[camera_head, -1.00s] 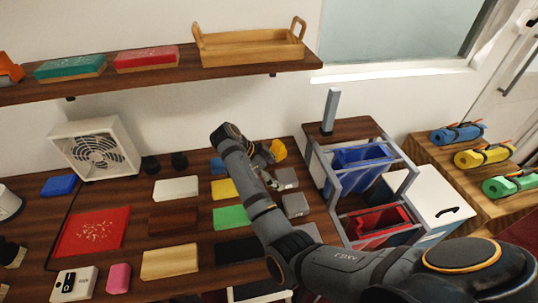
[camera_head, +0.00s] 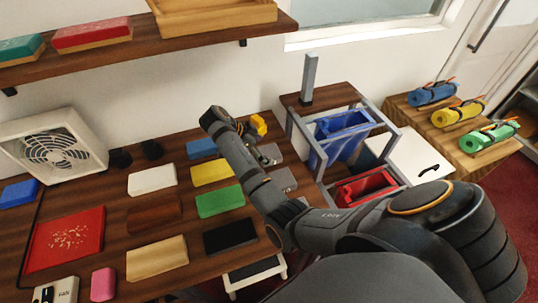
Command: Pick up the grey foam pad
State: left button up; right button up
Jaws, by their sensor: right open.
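Two small grey pads lie at the right end of the dark wooden counter: a far grey pad (camera_head: 271,152) and a nearer grey pad (camera_head: 285,179). I cannot tell which is foam. My right arm reaches over the counter from the lower right, its forearm passing just left of both pads and partly covering them. My right gripper (camera_head: 246,132) is open, mostly hidden behind my wrist, above the counter's far right part and beyond the far grey pad. Nothing shows held in it. My left gripper is not in view.
A yellow object (camera_head: 259,124) sits close to the gripper. Blue (camera_head: 201,147), yellow (camera_head: 212,172), green (camera_head: 220,201) and black (camera_head: 230,236) pads lie left of my arm. A frame with a blue bin (camera_head: 343,137) and red bin (camera_head: 365,187) stands right. A fan (camera_head: 55,150) stands left.

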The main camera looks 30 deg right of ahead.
aim_at(269, 152)
jog(key=x, duration=0.2)
jog(key=shift+d+f, duration=0.2)
jog(key=shift+d, duration=0.05)
jog(key=shift+d+f, duration=0.15)
jog(key=shift+f, duration=0.15)
jog(key=shift+c, duration=1.2)
jog(key=c, duration=0.7)
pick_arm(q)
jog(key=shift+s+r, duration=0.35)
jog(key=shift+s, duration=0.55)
pick_arm(e)
jog(key=shift+r, duration=0.15)
